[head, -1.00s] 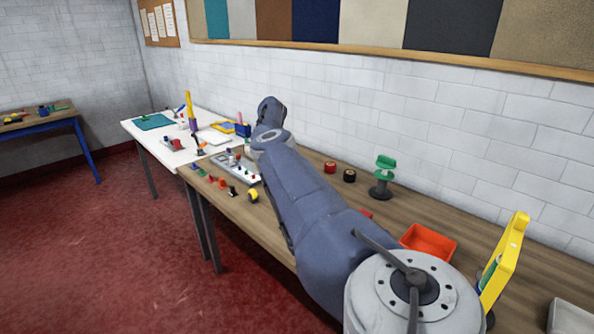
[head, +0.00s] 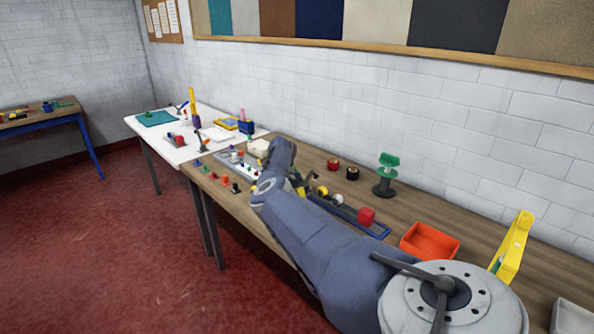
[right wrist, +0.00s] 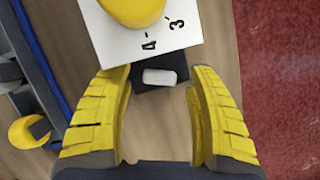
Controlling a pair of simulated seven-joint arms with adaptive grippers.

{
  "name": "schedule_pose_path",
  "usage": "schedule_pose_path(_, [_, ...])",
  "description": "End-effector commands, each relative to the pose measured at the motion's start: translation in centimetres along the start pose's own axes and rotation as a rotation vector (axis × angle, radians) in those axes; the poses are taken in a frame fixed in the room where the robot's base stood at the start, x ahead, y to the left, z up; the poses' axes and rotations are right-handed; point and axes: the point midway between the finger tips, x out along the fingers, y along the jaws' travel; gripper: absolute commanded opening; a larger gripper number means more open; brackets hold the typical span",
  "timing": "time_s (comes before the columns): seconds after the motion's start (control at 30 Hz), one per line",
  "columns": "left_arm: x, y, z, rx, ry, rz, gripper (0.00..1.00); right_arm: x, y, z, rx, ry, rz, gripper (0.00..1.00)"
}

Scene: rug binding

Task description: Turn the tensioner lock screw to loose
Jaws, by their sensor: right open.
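In the right wrist view my right gripper (right wrist: 160,82) is open, with its two yellow fingers spread and nothing held. A small black block with a whitish rounded piece (right wrist: 159,77) lies in the gap between the fingertips. Beyond it are a white card (right wrist: 115,38) with printed figures, "4" and "3" among them, and a yellow rounded knob (right wrist: 136,8), cut off by the frame edge. No label shows which of these parts is the tensioner lock screw. In the head view my right forearm hides this spot. My left gripper is not in view.
A blue frame with a red block (head: 366,216) lies right of my forearm. An orange-red tray (head: 430,241), a green spool on a stand (head: 387,174) and red and black rolls (head: 352,173) stand on the wooden bench. Several small coloured parts line its front edge.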

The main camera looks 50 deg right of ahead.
Motion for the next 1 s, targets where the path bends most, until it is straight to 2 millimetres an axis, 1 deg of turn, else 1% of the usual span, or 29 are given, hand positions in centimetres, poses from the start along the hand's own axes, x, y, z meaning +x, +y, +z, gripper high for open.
schedule_pose_path(0.2, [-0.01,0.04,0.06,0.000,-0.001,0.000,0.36,0.75,-0.24,-0.07,-0.004,0.000,0.001,0.58])
schedule_pose_path(0.47, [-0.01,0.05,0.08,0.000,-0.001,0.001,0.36,0.82,-0.26,-0.09,-0.004,0.001,0.001,0.58])
schedule_pose_path(0.5, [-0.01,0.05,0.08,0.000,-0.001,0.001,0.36,0.82,-0.26,-0.09,-0.004,0.001,0.001,0.60])
schedule_pose_path(1.0, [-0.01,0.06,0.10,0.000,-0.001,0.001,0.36,0.81,-0.25,-0.08,-0.003,0.000,0.001,0.02])
